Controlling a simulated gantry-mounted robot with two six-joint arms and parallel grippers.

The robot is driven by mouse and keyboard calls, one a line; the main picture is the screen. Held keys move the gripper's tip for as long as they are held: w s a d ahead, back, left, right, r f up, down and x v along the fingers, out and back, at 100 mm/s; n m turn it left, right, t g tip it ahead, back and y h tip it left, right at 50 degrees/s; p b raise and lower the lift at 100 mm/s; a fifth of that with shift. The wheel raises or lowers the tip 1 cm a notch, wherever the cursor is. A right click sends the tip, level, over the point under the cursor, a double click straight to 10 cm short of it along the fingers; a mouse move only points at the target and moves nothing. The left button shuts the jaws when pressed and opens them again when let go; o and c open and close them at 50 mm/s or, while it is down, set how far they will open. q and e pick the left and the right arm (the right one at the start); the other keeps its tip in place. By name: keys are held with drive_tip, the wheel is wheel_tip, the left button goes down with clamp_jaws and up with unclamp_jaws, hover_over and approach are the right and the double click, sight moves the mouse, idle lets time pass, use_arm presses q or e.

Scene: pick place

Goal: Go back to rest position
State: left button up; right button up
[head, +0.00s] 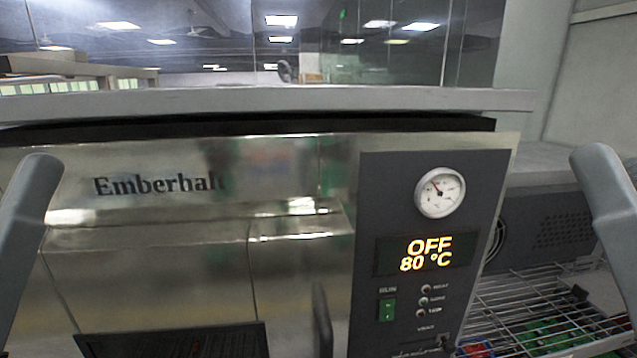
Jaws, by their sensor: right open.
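My left arm shows only as a smooth grey link at the left edge of the head view, and my right arm as a similar grey link at the right edge. Both links run down out of the picture, and I see no fingers of either gripper. Between the arms stands a steel oven (190,240) marked Emberhalt, close in front of me. Neither visible link appears to touch its front, though the exact gap is hard to judge.
The oven's dark control panel (450,215) has a round gauge (440,192), a display (427,255) reading OFF 80 °C and a green switch (387,309). A dark upright handle (322,318) is at lower centre. A wire rack (530,312) with colourful items lies at lower right.

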wheel_tip(320, 180, up, 18)
drive_tip(key=n+p, duration=0.2)
drive_tip(key=p, duration=1.6)
drive_tip(key=shift+d+r+n+h+p, duration=0.2)
drive_tip(key=shift+d+n+h+p, duration=0.1)
drive_tip(key=shift+d+h, duration=0.1)
drive_tip(key=shift+w, duration=0.1)
idle(2.4)
